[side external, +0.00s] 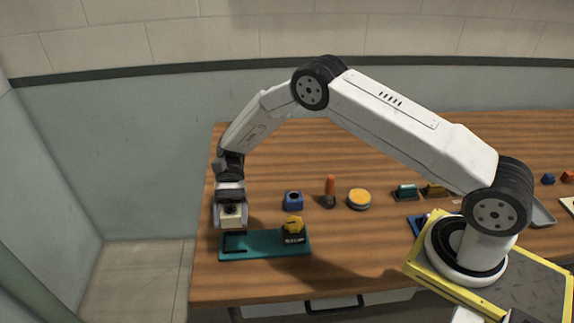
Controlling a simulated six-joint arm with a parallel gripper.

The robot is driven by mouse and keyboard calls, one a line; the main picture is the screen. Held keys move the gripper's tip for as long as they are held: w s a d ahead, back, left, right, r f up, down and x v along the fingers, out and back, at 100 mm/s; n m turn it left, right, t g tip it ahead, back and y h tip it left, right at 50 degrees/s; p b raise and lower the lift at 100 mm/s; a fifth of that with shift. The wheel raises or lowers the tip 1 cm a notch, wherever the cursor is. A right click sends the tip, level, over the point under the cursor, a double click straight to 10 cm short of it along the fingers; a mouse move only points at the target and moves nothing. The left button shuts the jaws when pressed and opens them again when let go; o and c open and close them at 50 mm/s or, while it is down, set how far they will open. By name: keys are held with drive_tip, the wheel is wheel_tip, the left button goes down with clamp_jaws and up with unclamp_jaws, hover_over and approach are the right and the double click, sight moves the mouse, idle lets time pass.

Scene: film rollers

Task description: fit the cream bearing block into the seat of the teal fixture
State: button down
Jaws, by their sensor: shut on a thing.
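My gripper (231,218) is at the left end of the table, shut on the cream bearing block (233,215). The block is held at the left part of the teal fixture (265,243), over or at a dark-outlined seat (235,243). I cannot tell whether the block touches the seat, as the view is small. A black holder with a yellow part (293,228) stands on the right end of the fixture.
Behind the fixture stand a blue block with a hole (293,200), an orange-handled tool (330,190) and a yellow-topped round tin (359,198). Further right are a teal item (405,192) and a yellow item (433,190). The wooden table's front edge is close to the fixture.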

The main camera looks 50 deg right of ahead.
sight(237, 248)
drive_tip(key=shift+f, duration=0.15)
drive_tip(key=shift+f, duration=4)
drive_tip(key=shift+f, duration=0.15)
unclamp_jaws()
drive_tip(key=shift+r, duration=3.45)
drive_tip(key=shift+d+r, duration=0.1)
drive_tip(key=shift+r, duration=0.05)
